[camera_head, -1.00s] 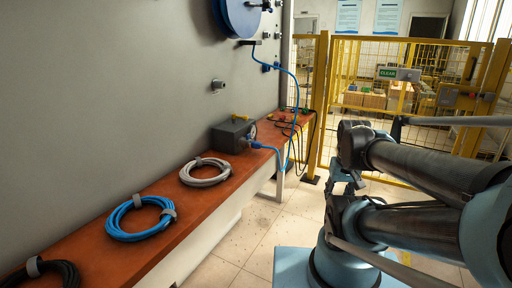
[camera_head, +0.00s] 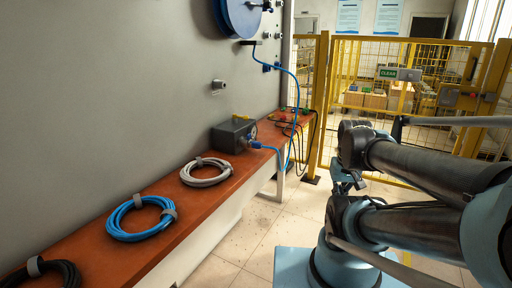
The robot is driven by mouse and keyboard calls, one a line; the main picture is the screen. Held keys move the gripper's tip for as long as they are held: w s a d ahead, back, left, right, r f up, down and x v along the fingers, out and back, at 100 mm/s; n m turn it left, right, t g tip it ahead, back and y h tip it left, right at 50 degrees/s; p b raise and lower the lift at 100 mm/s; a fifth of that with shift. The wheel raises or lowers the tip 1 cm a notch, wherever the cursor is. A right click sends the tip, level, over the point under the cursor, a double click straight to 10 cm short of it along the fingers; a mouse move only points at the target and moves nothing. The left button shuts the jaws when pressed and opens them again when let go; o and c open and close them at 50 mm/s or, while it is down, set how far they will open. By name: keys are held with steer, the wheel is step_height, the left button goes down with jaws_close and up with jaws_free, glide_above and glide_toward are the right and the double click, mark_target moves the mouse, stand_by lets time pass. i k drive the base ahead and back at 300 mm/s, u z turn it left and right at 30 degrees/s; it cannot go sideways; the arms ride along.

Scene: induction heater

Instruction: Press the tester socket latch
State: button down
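The tester appears to be the grey box (camera_head: 230,136) on the orange-brown bench, against the grey wall. A blue cable plugs into its front right side at the socket (camera_head: 254,144). A small yellow part shows on top of the box at the back. The latch is too small to make out. My arm is folded at the right of the view, well apart from the box and the bench. The dark end of the arm (camera_head: 345,180) shows near the middle right, partly hidden by arm links, and I cannot make out its fingers clearly.
The bench (camera_head: 125,252) carries a black coil (camera_head: 60,272), a blue coil (camera_head: 128,218) and a grey coil (camera_head: 195,171). A blue reel (camera_head: 240,15) hangs on the wall, its blue cable looping down. A yellow mesh fence (camera_head: 345,110) stands behind. Tiled floor beside the bench is clear.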

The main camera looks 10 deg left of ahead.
mark_target(244, 142)
steer(key=z, duration=0.65)
steer(key=k, duration=0.75)
steer(key=u, duration=0.55)
